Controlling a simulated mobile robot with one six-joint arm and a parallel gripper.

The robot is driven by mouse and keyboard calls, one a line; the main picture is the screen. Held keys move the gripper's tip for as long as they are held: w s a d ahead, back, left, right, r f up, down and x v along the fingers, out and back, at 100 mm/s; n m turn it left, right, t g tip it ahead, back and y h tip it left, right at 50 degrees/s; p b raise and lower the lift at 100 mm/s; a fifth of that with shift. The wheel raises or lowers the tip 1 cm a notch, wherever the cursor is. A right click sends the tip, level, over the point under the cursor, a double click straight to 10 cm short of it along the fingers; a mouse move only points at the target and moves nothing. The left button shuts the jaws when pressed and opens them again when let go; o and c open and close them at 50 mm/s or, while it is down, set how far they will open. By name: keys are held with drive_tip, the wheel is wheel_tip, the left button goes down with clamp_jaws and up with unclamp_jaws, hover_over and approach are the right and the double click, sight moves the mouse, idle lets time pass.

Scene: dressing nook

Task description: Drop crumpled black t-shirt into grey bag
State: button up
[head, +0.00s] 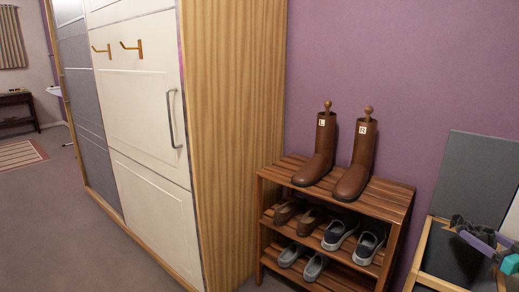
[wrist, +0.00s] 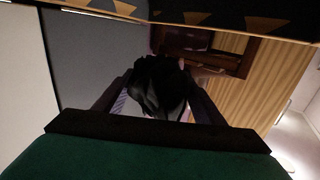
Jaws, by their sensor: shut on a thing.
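The crumpled black t-shirt (head: 459,222) is a dark bunched lump at the right edge of the head view. It also shows in the middle of the wrist view (wrist: 158,92). My gripper (head: 478,237) is shut on it, with a finger on either side in the wrist view (wrist: 157,82). The shirt appears above a wooden-framed black opening (head: 445,258); the height between them is unclear. A flat grey panel (head: 477,178) stands behind the frame. I cannot tell whether either is part of the grey bag, and no bag is clearly recognisable.
A wooden shoe rack (head: 395,206) stands left of the frame, with brown boots (head: 353,184) on top and several shoes below. A white-fronted wardrobe (head: 150,85) with hooks and a handle stands further left. Carpet (head: 55,215) is clear at the far left.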

drive_tip(key=shift+f, duration=2.65)
drive_tip(key=o, duration=1.2)
drive_tip(key=shift+r, duration=0.15)
